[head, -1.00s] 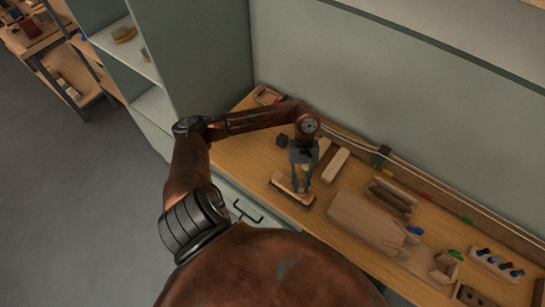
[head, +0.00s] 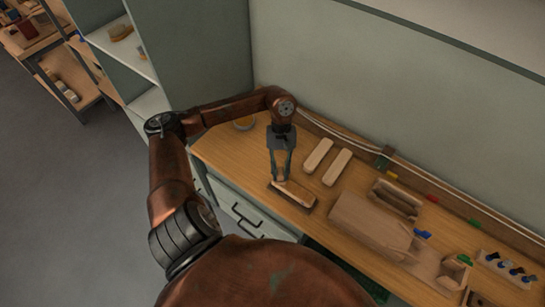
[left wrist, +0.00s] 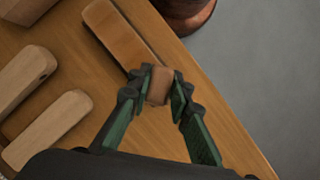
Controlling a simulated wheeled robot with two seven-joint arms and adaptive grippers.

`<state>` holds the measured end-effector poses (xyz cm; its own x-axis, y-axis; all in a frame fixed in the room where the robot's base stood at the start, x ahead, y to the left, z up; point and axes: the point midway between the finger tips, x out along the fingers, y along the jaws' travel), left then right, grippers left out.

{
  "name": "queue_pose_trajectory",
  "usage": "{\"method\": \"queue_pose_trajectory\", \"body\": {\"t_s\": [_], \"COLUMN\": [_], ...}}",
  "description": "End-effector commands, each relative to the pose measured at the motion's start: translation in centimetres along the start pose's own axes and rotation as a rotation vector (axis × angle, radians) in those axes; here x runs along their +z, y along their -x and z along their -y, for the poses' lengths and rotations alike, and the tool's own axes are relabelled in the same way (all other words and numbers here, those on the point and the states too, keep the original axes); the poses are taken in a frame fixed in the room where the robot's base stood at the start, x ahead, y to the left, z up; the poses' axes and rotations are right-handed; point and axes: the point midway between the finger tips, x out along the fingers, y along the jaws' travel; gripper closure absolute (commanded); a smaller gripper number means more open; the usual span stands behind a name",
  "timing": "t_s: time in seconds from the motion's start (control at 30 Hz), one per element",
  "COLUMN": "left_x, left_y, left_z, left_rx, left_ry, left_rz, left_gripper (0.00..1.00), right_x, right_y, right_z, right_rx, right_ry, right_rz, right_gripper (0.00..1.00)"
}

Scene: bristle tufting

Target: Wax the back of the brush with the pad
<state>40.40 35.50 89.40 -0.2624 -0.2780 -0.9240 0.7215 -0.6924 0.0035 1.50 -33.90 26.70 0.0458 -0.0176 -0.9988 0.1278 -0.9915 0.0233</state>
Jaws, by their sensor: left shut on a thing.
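The brush (head: 299,197) lies on the bench near its front edge, with its long brown wooden back facing up. The brush also shows at the upper middle of the left wrist view (left wrist: 120,35). My left gripper (head: 281,179) points down at the left end of the brush. In the left wrist view my left gripper (left wrist: 160,90) is shut on a small brown pad (left wrist: 159,86). The pad is at one end of the brush back; whether it touches the wood I cannot tell. My right gripper is not in view.
Two pale wooden blocks (head: 318,155) (head: 336,167) lie behind the brush. A large wooden block (head: 366,222) and a small open box (head: 397,197) are to the right. Bare bench (head: 226,155) shows at left.

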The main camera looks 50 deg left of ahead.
Motion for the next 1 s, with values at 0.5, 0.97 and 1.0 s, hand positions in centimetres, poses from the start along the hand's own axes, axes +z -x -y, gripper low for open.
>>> {"method": "queue_pose_trajectory", "body": {"t_s": [0.5, 0.97, 1.0], "left_x": [-0.6, 1.0, 1.2], "left_y": [3.4, 7.2, 7.5], "left_z": [1.4, 1.6, 1.6], "left_rx": [-0.005, -0.003, -0.003], "left_ry": [-0.011, -0.007, -0.007], "left_rz": [-0.002, -0.002, -0.001], "left_gripper": [1.00, 1.00, 1.00], "right_x": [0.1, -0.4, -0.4], "right_y": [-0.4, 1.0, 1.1], "right_z": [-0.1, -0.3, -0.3], "right_rx": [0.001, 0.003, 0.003], "right_ry": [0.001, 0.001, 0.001], "right_rz": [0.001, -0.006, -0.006], "right_gripper": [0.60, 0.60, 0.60]}}
